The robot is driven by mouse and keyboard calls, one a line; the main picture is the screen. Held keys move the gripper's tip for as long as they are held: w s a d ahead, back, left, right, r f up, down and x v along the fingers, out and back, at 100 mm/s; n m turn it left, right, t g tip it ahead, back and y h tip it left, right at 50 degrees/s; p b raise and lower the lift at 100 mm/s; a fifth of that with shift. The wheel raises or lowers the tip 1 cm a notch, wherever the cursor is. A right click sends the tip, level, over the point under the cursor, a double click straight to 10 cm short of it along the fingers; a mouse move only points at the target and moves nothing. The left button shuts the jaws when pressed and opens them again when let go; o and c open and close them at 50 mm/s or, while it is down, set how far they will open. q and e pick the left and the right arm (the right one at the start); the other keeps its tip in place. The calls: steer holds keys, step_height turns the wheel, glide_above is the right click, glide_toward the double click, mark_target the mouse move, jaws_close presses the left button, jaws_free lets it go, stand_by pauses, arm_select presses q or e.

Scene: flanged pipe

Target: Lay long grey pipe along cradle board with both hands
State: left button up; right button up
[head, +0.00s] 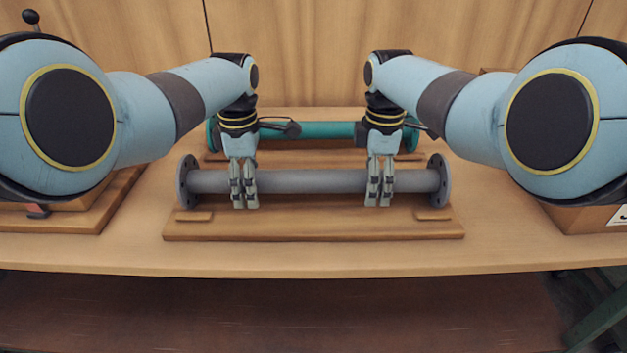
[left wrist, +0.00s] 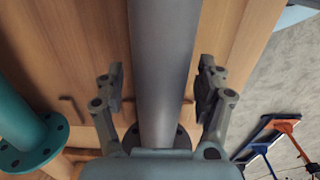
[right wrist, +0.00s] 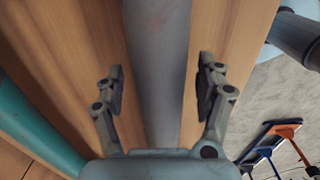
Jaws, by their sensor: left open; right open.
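The long grey pipe (head: 310,181) has a round flange at each end and lies lengthwise over the wooden cradle board (head: 315,230) on the bench. It also shows in the left wrist view (left wrist: 162,60) and the right wrist view (right wrist: 157,60). My left gripper (head: 244,205) is at the left part of the pipe, and its open fingers stand on either side of it with gaps. My right gripper (head: 379,204) is at the right part, also open, with fingers apart on both sides. Whether the pipe touches the board is hidden.
A teal pipe (head: 310,130) lies on another board behind, close to my wrists. A wooden thing stands on the bench at the left (head: 70,217) and a box at the right (head: 585,218). The bench front edge (head: 315,268) is clear.

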arm_select(q)
steer(key=shift+c, duration=0.4)
arm_select(e)
steer(key=shift+c, duration=0.4)
arm_select(q)
steer(key=c, duration=1.4)
arm_select(e)
steer(key=c, duration=1.4)
arm_select(q)
jaws_close()
arm_select(e)
jaws_close()
